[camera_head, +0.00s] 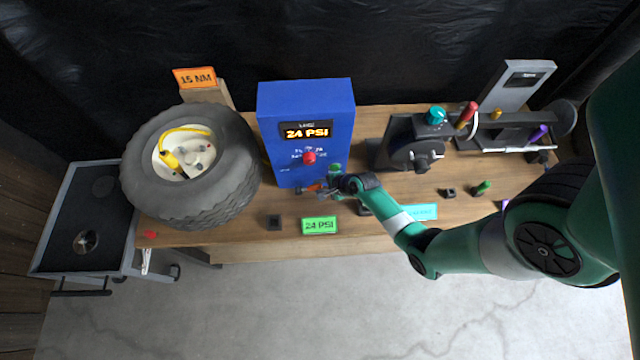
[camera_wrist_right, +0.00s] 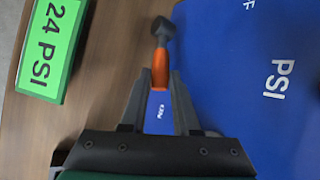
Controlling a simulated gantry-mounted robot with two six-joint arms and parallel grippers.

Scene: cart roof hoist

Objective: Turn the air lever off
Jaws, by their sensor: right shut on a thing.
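The blue air box (camera_head: 303,100) stands at the back middle of the bench, with a lit 24 PSI display and a red knob (camera_head: 309,157) on its front. The air lever has an orange handle (camera_head: 317,187) low at the box's front; in the wrist view the orange handle (camera_wrist_right: 160,66) ends in a dark knob. My right gripper (camera_head: 330,189) is at the box's lower front. In the wrist view its fingertips (camera_wrist_right: 159,84) close around the near end of the orange handle. My left gripper is in no view.
A tire (camera_head: 180,200) with a yellow hose lies left of the box. A green 24 PSI sign (camera_head: 320,226) stands at the front edge. A dark machine (camera_head: 395,150) stands right of the box. A grey cart (camera_head: 70,165) is at the far left. Small parts lie on the bench's right side.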

